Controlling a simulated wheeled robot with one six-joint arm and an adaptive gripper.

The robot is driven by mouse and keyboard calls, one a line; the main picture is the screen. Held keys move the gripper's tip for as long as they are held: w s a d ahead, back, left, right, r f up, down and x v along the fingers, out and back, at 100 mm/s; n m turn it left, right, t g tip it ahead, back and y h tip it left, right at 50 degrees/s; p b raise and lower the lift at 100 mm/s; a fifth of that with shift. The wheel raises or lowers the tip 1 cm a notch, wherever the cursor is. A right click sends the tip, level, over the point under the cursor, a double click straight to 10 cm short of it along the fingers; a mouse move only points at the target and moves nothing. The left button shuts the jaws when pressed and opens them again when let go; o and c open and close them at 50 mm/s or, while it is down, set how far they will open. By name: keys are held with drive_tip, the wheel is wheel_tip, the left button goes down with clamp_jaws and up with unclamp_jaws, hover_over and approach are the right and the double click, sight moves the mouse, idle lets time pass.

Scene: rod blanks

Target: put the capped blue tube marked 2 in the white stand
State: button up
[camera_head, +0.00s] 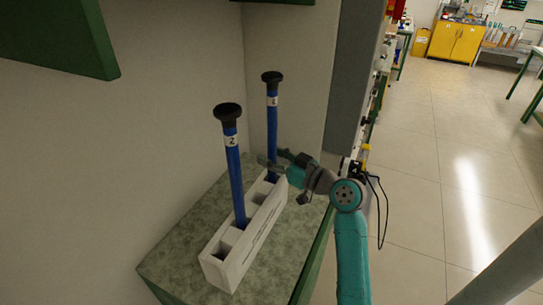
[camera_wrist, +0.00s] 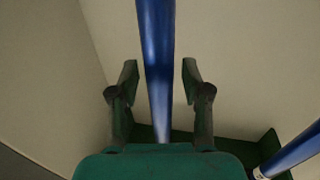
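The capped blue tube marked 2 (camera_head: 235,178) stands nearly upright in the white stand (camera_head: 232,262), its lower end in one of the stand's openings. A second blue tube (camera_head: 272,117) with a black cap stands farther back in the same stand; its label is too small to read. My gripper (camera_head: 273,158) is at this farther tube, low on its shaft. In the wrist view, my gripper (camera_wrist: 158,75) is open, with a blue tube (camera_wrist: 156,50) between its fingers and gaps on both sides. Another blue tube (camera_wrist: 295,152) shows at the lower right.
The stand rests on a green-grey speckled bench top (camera_head: 180,262) against a pale wall. A green shelf (camera_head: 60,35) overhangs at the upper left. A grey upright panel (camera_head: 352,75) stands right of the bench. Open tiled floor (camera_head: 450,170) lies to the right, with a yellow cabinet (camera_head: 455,42) far back.

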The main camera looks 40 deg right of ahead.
drive_tip(key=shift+r, duration=0.15)
drive_tip(key=s+d, duration=0.1)
drive_tip(key=s, duration=1.1)
drive_tip(key=shift+d, duration=0.25)
idle(0.3)
